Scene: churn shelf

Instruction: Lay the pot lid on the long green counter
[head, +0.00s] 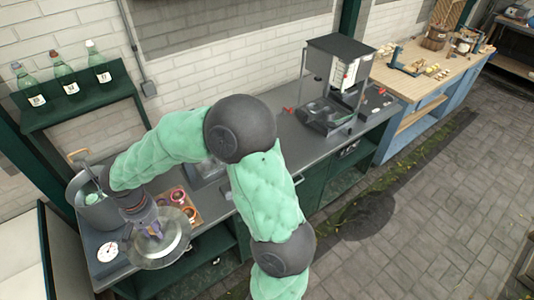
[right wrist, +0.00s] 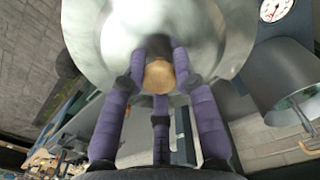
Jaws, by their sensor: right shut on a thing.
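The pot lid (head: 160,251) is a shiny metal disc at the left end of the long green counter (head: 312,190), which has a dark grey top. My right gripper (head: 150,230) is above the lid. In the right wrist view its purple fingers (right wrist: 160,75) are shut around the lid's wooden knob (right wrist: 159,74), and the metal lid (right wrist: 110,35) spreads beyond them. The lid overlaps the counter's front edge in the head view; I cannot tell whether it touches the top. My left gripper is not in view.
A metal pot (head: 98,214) stands left of the lid, with a white dial (head: 107,252) near it. A tray of small round items (head: 178,196) lies behind the lid. A dark machine (head: 330,110) stands farther right. Bottles (head: 65,77) stand on a green shelf.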

